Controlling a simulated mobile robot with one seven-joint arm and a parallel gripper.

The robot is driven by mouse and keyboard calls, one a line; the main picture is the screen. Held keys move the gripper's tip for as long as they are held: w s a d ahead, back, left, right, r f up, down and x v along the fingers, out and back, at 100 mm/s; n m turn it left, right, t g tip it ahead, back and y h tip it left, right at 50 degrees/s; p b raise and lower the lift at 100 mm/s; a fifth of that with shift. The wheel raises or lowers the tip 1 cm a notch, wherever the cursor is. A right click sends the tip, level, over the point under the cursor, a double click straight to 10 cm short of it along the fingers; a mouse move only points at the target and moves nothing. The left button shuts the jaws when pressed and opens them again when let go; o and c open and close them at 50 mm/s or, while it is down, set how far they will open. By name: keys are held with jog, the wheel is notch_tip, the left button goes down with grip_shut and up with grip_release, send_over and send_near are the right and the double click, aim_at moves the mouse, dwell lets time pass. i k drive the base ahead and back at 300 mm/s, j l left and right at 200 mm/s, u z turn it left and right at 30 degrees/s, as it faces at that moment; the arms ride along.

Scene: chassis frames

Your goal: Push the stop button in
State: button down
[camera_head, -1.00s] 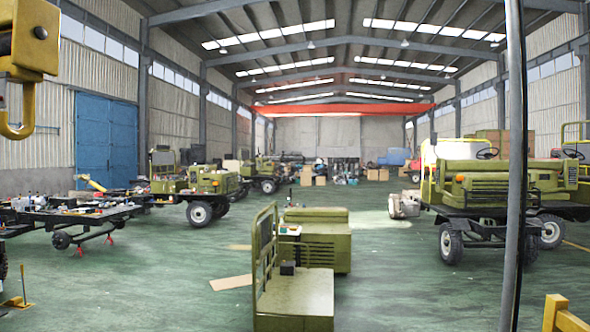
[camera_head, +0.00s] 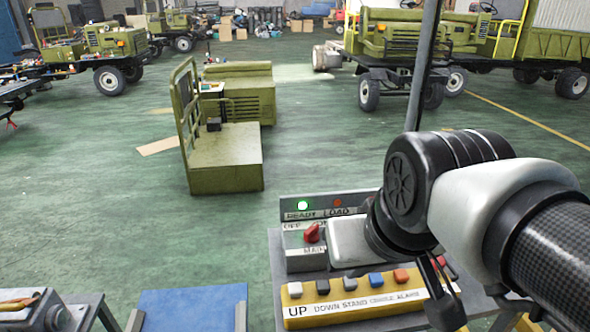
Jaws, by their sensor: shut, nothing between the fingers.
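A yellow button box (camera_head: 365,305) lies on the control stand in the foreground. It has a row of coloured buttons: a white one (camera_head: 295,290), a grey one (camera_head: 322,284), a blue one (camera_head: 375,279) and an orange one (camera_head: 400,275). A red button (camera_head: 441,262) shows partly at the right end, behind my gripper. The readable labels include UP, DOWN, STAND and ALARM; I read no STOP label. My gripper (camera_head: 441,292) is shut and empty, its black fingers pointing down over the box's right end. I cannot tell whether it touches anything. My wrist hides part of the panel.
A thin post (camera_head: 424,70) rises behind my arm. An olive cart (camera_head: 225,160) stands beyond on open green floor.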

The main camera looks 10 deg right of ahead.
aim_at(441, 260)
jog(key=k+z, duration=0.15)
jog(key=z, duration=0.35)
jog(key=k+z, duration=0.1)
jog(key=z, duration=0.4)
